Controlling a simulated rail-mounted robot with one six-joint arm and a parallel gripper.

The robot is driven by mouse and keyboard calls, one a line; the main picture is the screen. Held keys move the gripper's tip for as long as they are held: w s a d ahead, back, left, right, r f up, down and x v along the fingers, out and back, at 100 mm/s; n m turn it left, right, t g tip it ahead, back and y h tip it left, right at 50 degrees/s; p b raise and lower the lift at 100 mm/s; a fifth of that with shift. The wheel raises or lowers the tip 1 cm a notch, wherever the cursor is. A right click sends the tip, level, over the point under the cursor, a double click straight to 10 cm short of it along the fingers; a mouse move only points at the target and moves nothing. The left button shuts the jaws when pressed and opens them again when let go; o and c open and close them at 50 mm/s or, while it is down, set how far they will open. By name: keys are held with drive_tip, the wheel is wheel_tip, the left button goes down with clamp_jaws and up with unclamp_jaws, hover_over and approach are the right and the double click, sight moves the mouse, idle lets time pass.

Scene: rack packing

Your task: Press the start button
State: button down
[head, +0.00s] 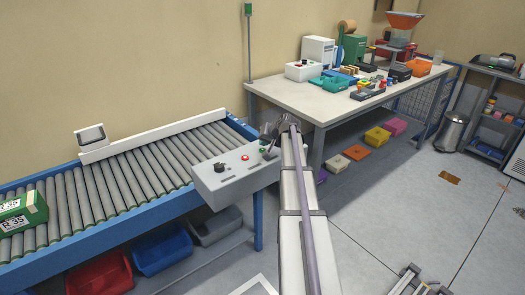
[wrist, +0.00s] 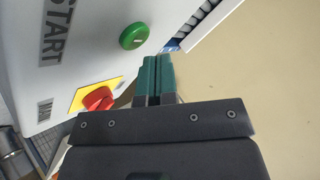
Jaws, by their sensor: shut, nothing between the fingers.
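The green round start button (wrist: 134,36) sits on a pale panel with the word START beside it in the wrist view. My gripper (wrist: 157,58) is shut and empty, its two green fingers side by side. Its tips appear just below and right of the button in that view, with a gap between them in the picture. I cannot tell how far the tips are from the panel. In the head view the grey control box (head: 208,182) stands at the conveyor's right end, and my arm's end reaches its far right corner, partly hiding it.
A red knob on a yellow plate (wrist: 100,98) is close to the fingers in the wrist view. The roller conveyor (head: 120,180) carries a green box (head: 22,212) at left. A cluttered workbench (head: 325,108) stands behind. Blue and red bins (head: 160,250) lie below the conveyor.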

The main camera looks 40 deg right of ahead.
sight(264, 150)
drive_tip(key=shift+f, duration=0.1)
idle(0.6)
drive_tip(key=shift+f+b, duration=0.3)
drive_tip(key=shift+b, duration=0.1)
drive_tip(key=shift+f+b, duration=0.4)
idle(0.3)
drive_tip(key=shift+r, duration=0.1)
drive_tip(key=shift+r+p, duration=0.75)
drive_tip(key=shift+p, duration=0.05)
wheel_tip(264, 150, up, 5)
drive_tip(key=p, duration=0.5)
